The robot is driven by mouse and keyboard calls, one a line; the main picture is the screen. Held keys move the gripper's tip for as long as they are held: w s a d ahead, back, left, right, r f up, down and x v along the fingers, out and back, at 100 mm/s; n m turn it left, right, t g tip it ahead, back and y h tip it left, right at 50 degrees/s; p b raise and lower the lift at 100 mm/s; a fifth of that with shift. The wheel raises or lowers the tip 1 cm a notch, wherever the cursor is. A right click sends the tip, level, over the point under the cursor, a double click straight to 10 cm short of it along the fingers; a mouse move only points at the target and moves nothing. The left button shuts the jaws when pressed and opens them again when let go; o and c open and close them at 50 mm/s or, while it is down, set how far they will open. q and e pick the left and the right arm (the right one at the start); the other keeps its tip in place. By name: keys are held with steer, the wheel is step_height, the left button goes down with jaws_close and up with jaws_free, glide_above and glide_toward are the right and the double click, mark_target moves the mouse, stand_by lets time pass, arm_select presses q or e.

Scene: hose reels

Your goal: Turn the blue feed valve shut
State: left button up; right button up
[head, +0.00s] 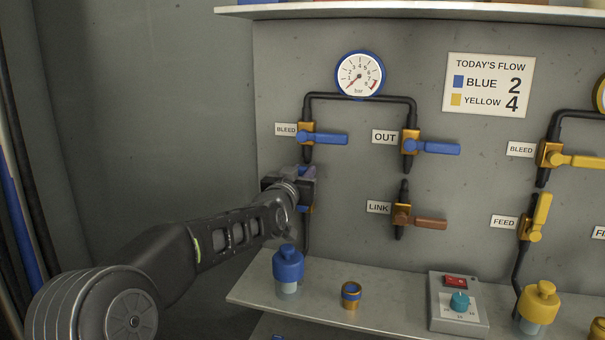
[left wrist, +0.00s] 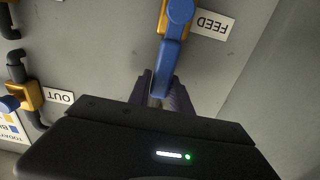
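The blue feed valve shows in the left wrist view, upside down, next to its FEED label (left wrist: 212,22). Its blue handle (left wrist: 170,62) reaches from the brass body toward my gripper, which means it points upward along the pipe. My left gripper (left wrist: 164,92) has one dark finger on each side of the handle's free end; whether they press on it is not clear. In the head view my left gripper (head: 290,186) covers most of this valve; only a bit of blue (head: 307,171) and brass shows. My right gripper is not in view.
Above is the blue bleed valve (head: 320,138), handle sideways. To the right are the blue out valve (head: 432,147) and the brown link valve (head: 418,221). Below, the shelf (head: 390,303) holds a blue-capped bottle (head: 288,265), a brass fitting (head: 351,295) and a control box (head: 457,312).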

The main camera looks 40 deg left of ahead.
arm_select(q)
jaws_close()
stand_by(1.0)
